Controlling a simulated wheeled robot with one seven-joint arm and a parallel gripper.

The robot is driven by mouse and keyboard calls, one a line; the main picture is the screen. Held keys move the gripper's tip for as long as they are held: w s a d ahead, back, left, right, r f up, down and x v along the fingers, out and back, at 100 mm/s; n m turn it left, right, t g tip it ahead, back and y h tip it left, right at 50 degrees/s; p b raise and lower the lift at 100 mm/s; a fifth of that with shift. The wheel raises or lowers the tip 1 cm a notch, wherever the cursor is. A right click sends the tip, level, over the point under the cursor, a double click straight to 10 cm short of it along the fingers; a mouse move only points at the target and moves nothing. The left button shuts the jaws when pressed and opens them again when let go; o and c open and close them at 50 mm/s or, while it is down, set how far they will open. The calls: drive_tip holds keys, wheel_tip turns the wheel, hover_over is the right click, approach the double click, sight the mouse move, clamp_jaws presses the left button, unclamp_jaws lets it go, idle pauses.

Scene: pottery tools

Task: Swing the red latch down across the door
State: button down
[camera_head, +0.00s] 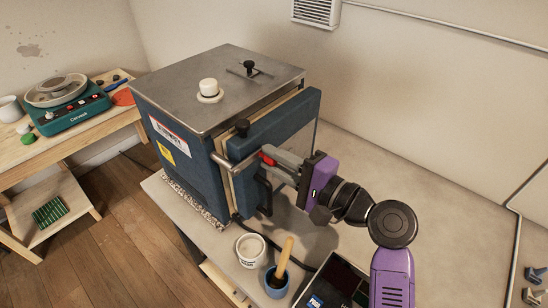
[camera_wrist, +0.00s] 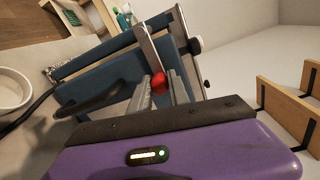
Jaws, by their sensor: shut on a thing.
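The kiln (camera_head: 180,130) is a blue box with a grey metal top. Its thick blue door (camera_head: 290,117) is on the right side, with a pale layer along its edge; I cannot tell if it is fully closed. The red latch (camera_head: 267,150) shows as a red end on a metal bar by the door. In the wrist view the red knob (camera_wrist: 159,83) sits between the two grey fingers, and its bar (camera_wrist: 148,48) runs up from it. My gripper (camera_head: 273,160) is shut on the red latch, in front of the door. The fingers partly hide the latch.
A white jar (camera_head: 250,250) and a blue cup (camera_head: 277,282) with a wooden-handled tool stand on the table below my gripper. A dark tray (camera_head: 335,285) is at the front. A black door handle (camera_head: 264,190) is near the fingers. The table's right side is mostly clear.

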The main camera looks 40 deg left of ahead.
drive_tip(key=shift+f, duration=0.15)
drive_tip(key=c, duration=1.3)
unclamp_jaws()
drive_tip(key=shift+o, duration=0.2)
drive_tip(key=d+b, duration=0.2)
drive_tip(key=d, duration=0.6)
drive_tip(key=shift+r, duration=0.2)
drive_tip(key=shift+w, duration=0.1)
